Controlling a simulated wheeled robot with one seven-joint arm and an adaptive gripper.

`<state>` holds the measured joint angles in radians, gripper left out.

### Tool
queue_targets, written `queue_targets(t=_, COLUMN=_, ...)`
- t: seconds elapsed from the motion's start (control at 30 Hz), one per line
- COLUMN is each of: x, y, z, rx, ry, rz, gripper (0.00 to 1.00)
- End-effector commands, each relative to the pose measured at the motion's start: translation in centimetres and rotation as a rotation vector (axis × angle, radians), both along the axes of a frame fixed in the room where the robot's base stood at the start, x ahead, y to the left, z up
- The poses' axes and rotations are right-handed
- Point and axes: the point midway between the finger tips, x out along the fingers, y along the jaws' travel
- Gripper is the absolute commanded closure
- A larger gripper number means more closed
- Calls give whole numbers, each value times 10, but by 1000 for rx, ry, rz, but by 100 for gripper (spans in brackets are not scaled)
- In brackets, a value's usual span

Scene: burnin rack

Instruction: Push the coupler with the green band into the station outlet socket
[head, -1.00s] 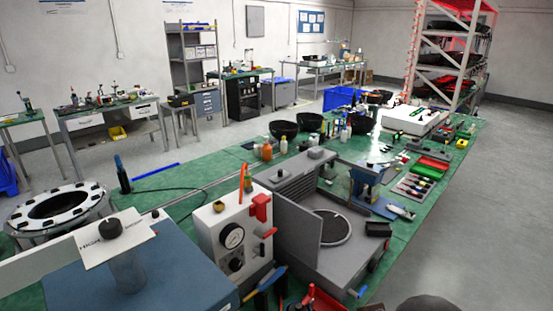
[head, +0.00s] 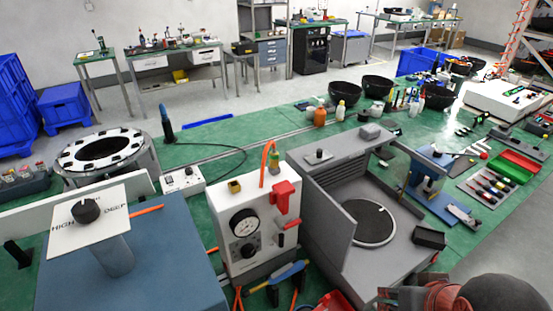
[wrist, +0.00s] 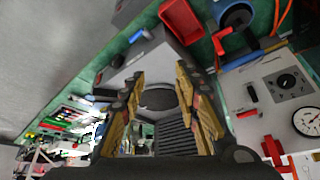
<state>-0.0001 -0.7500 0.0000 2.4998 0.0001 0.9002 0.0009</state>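The station is a white box (head: 247,232) with a round gauge and red handles in the head view. An orange hose (head: 268,160) arches at its top, beside a small greenish-brass fitting (head: 275,167). A brass block (head: 234,187) sits on the top left. I cannot tell which part is the outlet socket. The station also shows at right in the wrist view (wrist: 270,100). No coupler with a green band can be made out for certain. My gripper (wrist: 158,72) is open and empty, its fingers apart, pointing over the grey machine. In the head view, part of my arm shows at bottom right.
A grey machine (head: 335,185) with a round dark plate stands right of the station. A blue-and-yellow tool (head: 285,276) and orange hoses lie in front. A blue cabinet (head: 130,265) with a knob is at left.

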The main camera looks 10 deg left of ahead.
Motion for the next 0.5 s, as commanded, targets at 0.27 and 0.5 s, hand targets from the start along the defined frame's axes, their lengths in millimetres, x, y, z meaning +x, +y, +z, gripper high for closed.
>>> queue_targets(t=0.27, x=25, y=11, z=44, rx=45, ry=41, rz=-52, gripper=64)
queue_targets(t=0.5, x=72, y=35, z=105, rx=119, ry=115, rz=-164, gripper=64)
